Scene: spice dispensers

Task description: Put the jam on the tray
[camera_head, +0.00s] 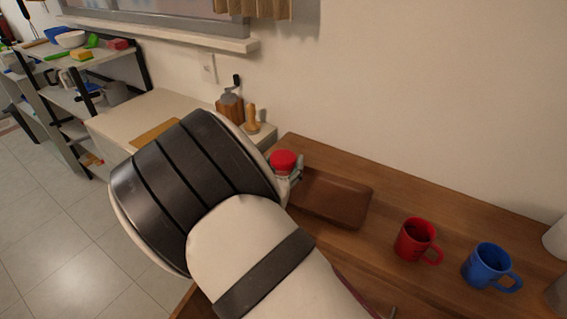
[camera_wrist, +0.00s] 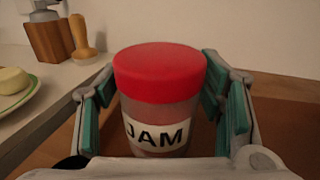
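The jam jar (camera_wrist: 160,118) is upright, with a red lid and a white label reading JAM. My gripper (camera_wrist: 162,95) has its green-padded fingers on both sides of the jar, close against it, and looks shut on it. In the head view the jar's red lid (camera_head: 283,160) shows just past my arm, and part of my gripper (camera_head: 296,172) is beside it. The brown rectangular tray (camera_head: 345,218) lies on the wooden table, right beside the jar. My arm hides the jar's lower part, so its height above the table cannot be told.
A red mug (camera_head: 416,240) and a blue mug (camera_head: 487,267) stand right of the tray on the wooden table (camera_head: 440,200). A grinder (camera_head: 230,106) and wooden pestle-like piece (camera_head: 252,120) stand on the pale counter at the back. A plate (camera_wrist: 14,95) is left in the wrist view.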

